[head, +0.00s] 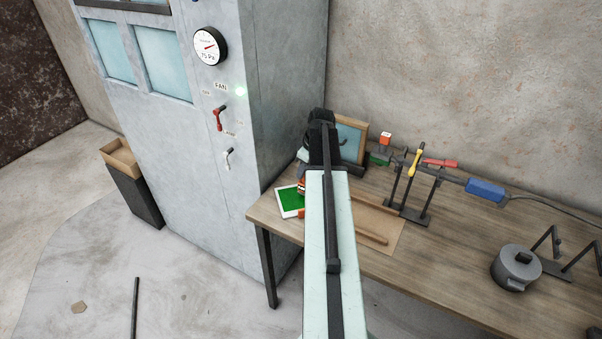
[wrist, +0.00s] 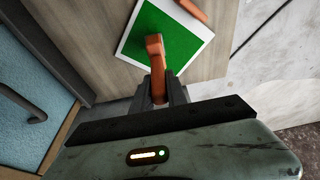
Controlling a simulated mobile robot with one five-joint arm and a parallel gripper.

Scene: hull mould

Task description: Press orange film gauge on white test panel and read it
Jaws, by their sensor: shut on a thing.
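The test panel (head: 287,212) lies flat near the left end of the bench, with a white border and a large green area. In the wrist view, the panel (wrist: 126,47) is just beyond my fingers. My gripper (wrist: 163,88) is shut on the orange film gauge (wrist: 155,48). The gauge's far end overlaps the green area in the picture; I cannot tell whether it touches the panel. In the head view, my arm hides most of the gripper and part of the panel.
Another orange piece (wrist: 190,9) is at the panel's edge. A framed blue pane (head: 351,138) stands behind. A dark rack (head: 415,212) with coloured tools, a blue block (head: 486,190) and a grey pot (head: 515,267) are to the right. A tall grey cabinet (head: 180,150) flanks the bench.

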